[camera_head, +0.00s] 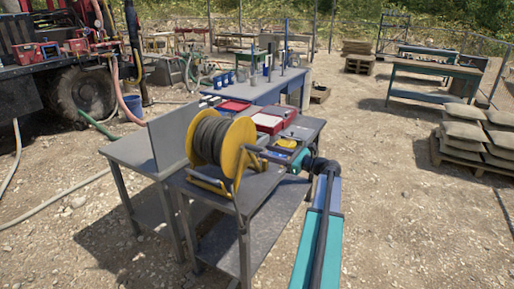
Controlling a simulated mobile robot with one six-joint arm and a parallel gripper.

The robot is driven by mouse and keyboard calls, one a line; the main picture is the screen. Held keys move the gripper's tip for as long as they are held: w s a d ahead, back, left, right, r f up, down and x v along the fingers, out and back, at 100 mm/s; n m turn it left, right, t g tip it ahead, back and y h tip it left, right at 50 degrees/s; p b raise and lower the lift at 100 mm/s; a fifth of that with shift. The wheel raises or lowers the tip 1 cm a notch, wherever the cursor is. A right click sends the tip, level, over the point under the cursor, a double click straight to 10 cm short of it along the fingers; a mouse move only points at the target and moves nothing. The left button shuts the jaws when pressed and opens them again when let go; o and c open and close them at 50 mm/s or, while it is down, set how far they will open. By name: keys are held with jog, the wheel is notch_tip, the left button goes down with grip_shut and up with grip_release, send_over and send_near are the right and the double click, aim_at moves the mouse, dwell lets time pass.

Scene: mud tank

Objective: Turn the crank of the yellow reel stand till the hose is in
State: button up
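The yellow reel stand (238,148) stands upright on a grey metal table, with yellow side discs and a yellow foot frame. The dark hose (209,138) is wound on its drum between the discs. My arm comes up from the lower right and bends left toward the reel. My gripper (264,153) is at the right side of the reel, close to the disc's hub. It is small and dark here, and I cannot tell whether its fingers are open or shut or touch anything. The crank cannot be made out apart from my gripper.
A grey upright panel (172,137) stands behind the reel's left side. Red trays (268,123) and a yellow item (286,143) lie right of the reel. A blue workbench (262,88) is behind. Sacks on a pallet (465,135) are at right. Gravel between is open.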

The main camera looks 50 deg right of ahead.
aim_at(246, 146)
jog(key=shift+p+x, duration=0.75)
jog(key=shift+x, duration=2.4)
grip_shut()
